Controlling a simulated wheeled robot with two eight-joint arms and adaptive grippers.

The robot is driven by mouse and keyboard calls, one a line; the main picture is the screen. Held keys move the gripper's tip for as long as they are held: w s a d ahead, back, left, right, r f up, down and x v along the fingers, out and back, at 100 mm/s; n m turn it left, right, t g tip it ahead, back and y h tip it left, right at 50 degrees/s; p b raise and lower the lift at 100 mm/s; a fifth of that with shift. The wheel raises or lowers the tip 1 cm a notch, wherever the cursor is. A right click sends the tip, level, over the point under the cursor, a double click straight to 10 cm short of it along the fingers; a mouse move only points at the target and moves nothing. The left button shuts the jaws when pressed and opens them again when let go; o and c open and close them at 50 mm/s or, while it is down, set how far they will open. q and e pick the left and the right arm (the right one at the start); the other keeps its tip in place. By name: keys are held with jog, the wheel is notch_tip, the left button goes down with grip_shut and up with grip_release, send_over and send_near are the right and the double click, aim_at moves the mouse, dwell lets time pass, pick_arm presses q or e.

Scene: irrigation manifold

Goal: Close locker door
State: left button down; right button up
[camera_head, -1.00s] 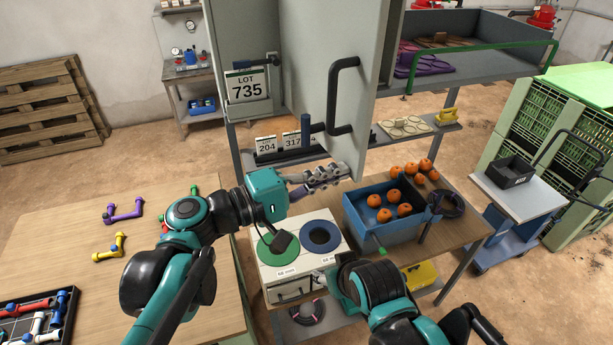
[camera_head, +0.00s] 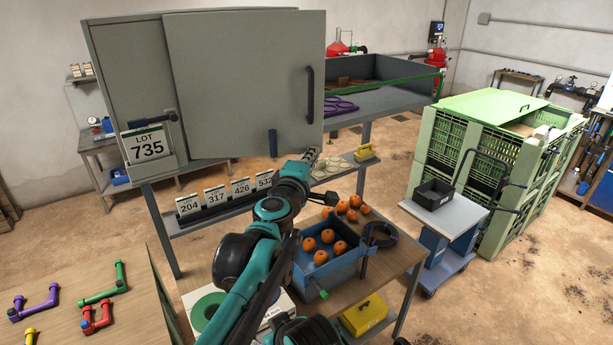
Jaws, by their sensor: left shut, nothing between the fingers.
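The grey locker door (camera_head: 240,85) shows its broad front face, with a dark vertical handle (camera_head: 310,95) near its right edge. It overlaps the grey locker body (camera_head: 125,80) and stands out past its right side; I cannot tell how wide the gap behind it is. My left gripper (camera_head: 311,154) is shut and empty just below the door's lower right corner, apart from the handle. Whether it touches the door's lower edge is unclear. My right gripper is out of view; only part of that arm shows at the bottom.
A LOT 735 sign (camera_head: 147,146) hangs at the locker's left. Number cards (camera_head: 215,195) stand on the shelf below. A cart (camera_head: 445,215) and green crates (camera_head: 475,150) stand to the right.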

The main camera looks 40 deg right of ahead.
pick_arm(q)
jog(key=w+d+n+t+y+p, duration=0.2)
jog(key=w+d+n+t+y, duration=0.2)
jog(key=w, duration=0.9)
jog(key=shift+d+r+y, duration=0.2)
jog(key=shift+d+y, duration=0.15)
jog(key=shift+y, duration=0.15)
jog(key=shift+w, duration=0.1)
jog(key=shift+a+f, duration=0.1)
